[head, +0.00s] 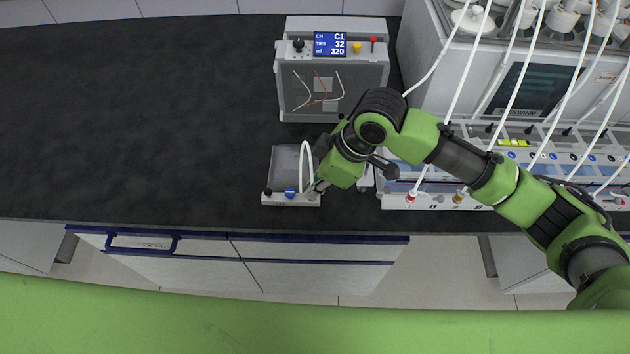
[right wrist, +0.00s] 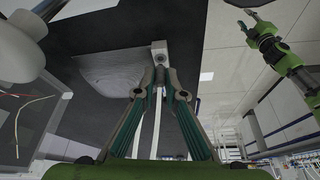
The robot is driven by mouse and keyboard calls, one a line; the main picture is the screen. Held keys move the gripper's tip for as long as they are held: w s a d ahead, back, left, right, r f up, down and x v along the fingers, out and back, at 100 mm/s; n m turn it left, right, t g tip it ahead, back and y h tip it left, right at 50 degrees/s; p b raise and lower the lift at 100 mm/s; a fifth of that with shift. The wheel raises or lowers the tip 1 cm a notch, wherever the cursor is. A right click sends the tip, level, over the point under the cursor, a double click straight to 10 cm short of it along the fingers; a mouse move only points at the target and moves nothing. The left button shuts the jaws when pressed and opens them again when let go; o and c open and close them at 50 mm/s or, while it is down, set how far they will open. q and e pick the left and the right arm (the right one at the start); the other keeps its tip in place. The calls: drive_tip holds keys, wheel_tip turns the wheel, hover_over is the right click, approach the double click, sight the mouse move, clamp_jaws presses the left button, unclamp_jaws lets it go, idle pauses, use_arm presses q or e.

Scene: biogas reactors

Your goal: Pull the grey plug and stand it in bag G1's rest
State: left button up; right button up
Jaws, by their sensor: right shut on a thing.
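A small white-edged tray (head: 278,201) with a flat grey bag (head: 284,160) stands near the front edge of the bench. A blue valve (head: 290,194) and a dark knob (head: 267,194) sit on its front strip. My right gripper (head: 317,188) is at the strip's right end. In the right wrist view its fingers (right wrist: 159,80) are closed together on a small grey piece, probably the grey plug, mostly hidden between them. I cannot tell whether it is seated or free. My left gripper (right wrist: 246,18) shows far off in the right wrist view, fingers apart and empty.
A grey meter box (head: 333,85) with a blue display stands behind the bag. The large reactor unit (head: 520,90) stands at right, with several white tubes and a row of ports. The left bench (head: 130,110) is clear.

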drive_tip(key=shift+f+p, duration=0.4)
drive_tip(key=shift+p, duration=0.3)
idle(1.2)
drive_tip(key=shift+f, duration=0.7)
idle(1.0)
